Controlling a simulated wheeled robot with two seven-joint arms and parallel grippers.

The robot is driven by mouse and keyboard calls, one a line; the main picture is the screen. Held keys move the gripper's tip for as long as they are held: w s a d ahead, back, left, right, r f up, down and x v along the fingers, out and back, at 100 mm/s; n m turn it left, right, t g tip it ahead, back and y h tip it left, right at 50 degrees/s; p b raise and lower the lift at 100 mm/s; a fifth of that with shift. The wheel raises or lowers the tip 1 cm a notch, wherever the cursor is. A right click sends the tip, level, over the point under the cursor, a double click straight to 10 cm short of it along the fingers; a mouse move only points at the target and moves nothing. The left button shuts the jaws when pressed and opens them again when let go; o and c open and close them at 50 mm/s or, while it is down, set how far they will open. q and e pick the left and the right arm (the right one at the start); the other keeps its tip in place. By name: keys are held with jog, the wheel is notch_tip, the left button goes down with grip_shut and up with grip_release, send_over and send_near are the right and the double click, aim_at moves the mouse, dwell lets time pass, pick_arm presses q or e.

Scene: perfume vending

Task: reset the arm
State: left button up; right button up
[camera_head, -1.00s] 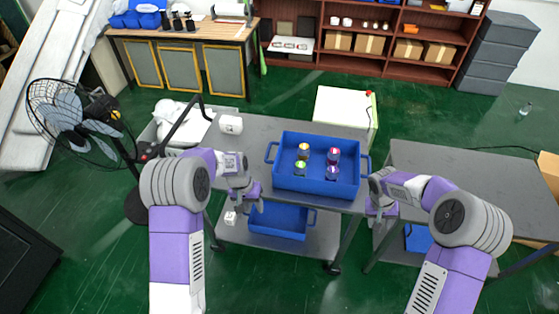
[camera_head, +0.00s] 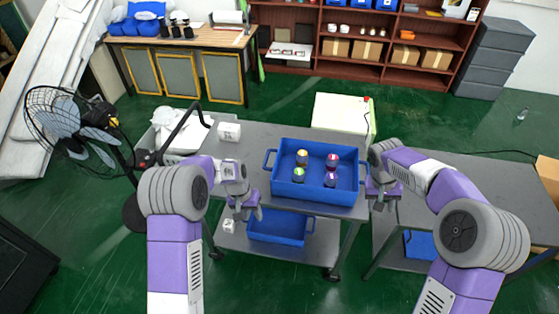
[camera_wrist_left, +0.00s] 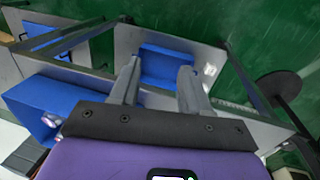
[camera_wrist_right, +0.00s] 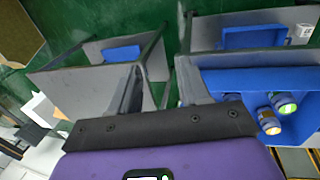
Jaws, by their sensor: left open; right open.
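My left gripper (camera_head: 247,211) is open and empty, pointing down by the front left edge of the grey trolley (camera_head: 250,152). It also shows in the left wrist view (camera_wrist_left: 158,75), with spread fingers and nothing between them. My right gripper (camera_head: 381,203) is open, pointing down just right of the blue crate (camera_head: 316,196). In the right wrist view (camera_wrist_right: 160,72) its fingers are apart and empty, with the crate (camera_wrist_right: 235,80) beside them. Several small perfume bottles with coloured caps, one being the green-capped bottle (camera_head: 298,173), stand inside the crate.
A small white box (camera_head: 228,226) and a second blue crate (camera_head: 277,228) are on the trolley's lower shelf. A white box (camera_head: 229,131) stands on its top. A second grey table (camera_head: 470,178) is at the right, a fan (camera_head: 75,125) at the left.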

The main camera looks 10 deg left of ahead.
jog(key=shift+f, duration=0.15)
